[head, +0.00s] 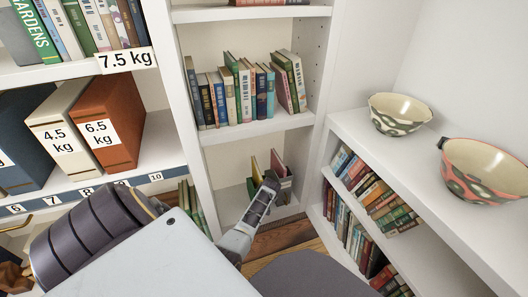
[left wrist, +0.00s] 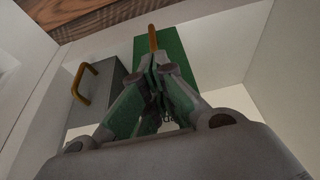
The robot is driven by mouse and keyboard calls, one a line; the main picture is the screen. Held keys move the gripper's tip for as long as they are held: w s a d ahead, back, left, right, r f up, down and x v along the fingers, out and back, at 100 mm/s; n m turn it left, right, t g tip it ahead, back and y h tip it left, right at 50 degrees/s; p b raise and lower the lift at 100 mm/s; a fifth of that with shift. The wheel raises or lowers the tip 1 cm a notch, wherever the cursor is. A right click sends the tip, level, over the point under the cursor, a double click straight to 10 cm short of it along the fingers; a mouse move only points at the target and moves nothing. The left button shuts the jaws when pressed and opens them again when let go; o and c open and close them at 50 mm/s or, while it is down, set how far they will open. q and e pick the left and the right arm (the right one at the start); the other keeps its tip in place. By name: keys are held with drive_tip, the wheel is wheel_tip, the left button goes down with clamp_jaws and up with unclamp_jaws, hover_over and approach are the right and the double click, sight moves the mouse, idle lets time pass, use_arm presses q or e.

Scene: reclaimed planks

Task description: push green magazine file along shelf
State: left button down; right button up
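The green magazine file (head: 255,172) stands in the low cubby of the centre bookcase, partly hidden by my left arm. In the left wrist view the green file (left wrist: 181,62) shows as a green face with an upright brass handle behind the fingertips. My left gripper (head: 270,184) reaches into the cubby at the file's front; in the left wrist view its fingers (left wrist: 157,62) are drawn together, with nothing visible between them. They overlap the file's edge and handle; I cannot tell whether they touch. My right gripper is not in view.
A grey file with a brass handle (left wrist: 98,92) stands beside the green one. A reddish file (head: 277,161) is behind in the cubby. White cubby walls enclose them. Books (head: 245,90) fill the shelf above; two bowls (head: 400,113) stand on the right unit.

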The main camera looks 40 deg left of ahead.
use_arm(q)
drive_tip(key=shift+w+a+b, duration=0.2)
drive_tip(key=shift+w+a, duration=0.05)
drive_tip(key=shift+a, duration=0.3)
drive_tip(key=shift+w+a+b, duration=0.15)
drive_tip(key=shift+w+a, duration=0.1)
drive_tip(key=shift+a, duration=0.25)
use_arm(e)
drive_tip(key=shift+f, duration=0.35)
use_arm(q)
drive_tip(key=shift+s+d, duration=0.1)
drive_tip(key=shift+d, duration=0.05)
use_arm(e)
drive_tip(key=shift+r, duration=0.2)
use_arm(q)
drive_tip(key=shift+s+d+p, duration=0.45)
drive_tip(key=shift+d+p, duration=0.4)
drive_tip(key=shift+p, duration=0.05)
drive_tip(key=shift+s+d+p, duration=0.4)
drive_tip(key=shift+d+p, duration=0.45)
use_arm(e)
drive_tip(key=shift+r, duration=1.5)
